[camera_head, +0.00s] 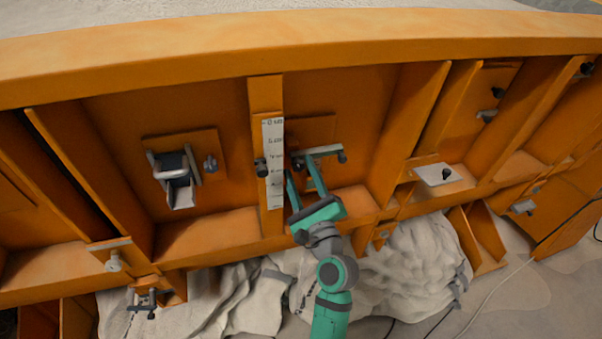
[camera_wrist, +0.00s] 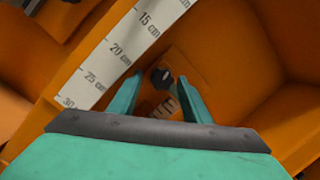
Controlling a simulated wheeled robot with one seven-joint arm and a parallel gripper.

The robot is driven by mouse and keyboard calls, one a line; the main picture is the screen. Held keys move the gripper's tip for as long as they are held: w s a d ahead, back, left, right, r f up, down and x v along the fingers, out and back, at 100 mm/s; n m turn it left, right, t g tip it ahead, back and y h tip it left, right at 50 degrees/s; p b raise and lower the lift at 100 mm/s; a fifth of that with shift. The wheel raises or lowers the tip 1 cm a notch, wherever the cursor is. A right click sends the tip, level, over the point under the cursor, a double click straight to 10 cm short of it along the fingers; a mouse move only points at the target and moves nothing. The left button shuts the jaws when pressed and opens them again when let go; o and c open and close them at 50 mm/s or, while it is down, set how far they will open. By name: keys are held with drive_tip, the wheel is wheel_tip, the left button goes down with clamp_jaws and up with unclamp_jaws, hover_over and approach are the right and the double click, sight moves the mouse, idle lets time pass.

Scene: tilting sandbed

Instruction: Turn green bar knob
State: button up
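In the head view, a grey-green bar (camera_head: 324,150) sits on a small orange plate right of the white scale, with dark round ends. I take it to be the green bar knob, though its colour is muted. My teal gripper (camera_head: 299,166) reaches up to the panel there, its fingertips close to the bar's left part. In the wrist view my gripper (camera_wrist: 161,80) is open, with a visible gap between its fingers. A dark knob (camera_wrist: 161,76) and a pale striped piece (camera_wrist: 165,104) show in that gap. I cannot tell whether the fingers touch anything.
The white scale strip (camera_head: 273,165) runs up an orange rib just left of my gripper, with a dark knob (camera_head: 261,167) beside it. A grey handle fixture (camera_head: 173,168) is further left. A white plate (camera_head: 438,174) is at right. Orange ribs bound the bay.

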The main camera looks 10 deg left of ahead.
drive_tip(key=shift+d, duration=0.1)
drive_tip(key=v, duration=1)
drive_tip(key=shift+s+f, duration=0.15)
drive_tip(key=shift+s, duration=0.15)
drive_tip(key=shift+d, duration=0.1)
drive_tip(key=s+d+f+n+g+h, duration=0.1)
drive_tip(key=s+d+f+n+h, duration=0.25)
drive_tip(key=s+f, duration=0.6)
drive_tip(key=s+d+f+n+g+h, duration=0.1)
drive_tip(key=s+d+f+n+h, duration=0.45)
drive_tip(key=f, duration=0.75)
drive_tip(key=s+a+n+g+h, duration=0.1)
drive_tip(key=s+a+n, duration=0.2)
drive_tip(key=s+n, duration=1)
drive_tip(key=s, duration=1.2)
drive_tip(key=shift+f+g+h, duration=0.25)
drive_tip(key=shift+g+h, duration=0.05)
drive_tip(key=shift+g, duration=0.1)
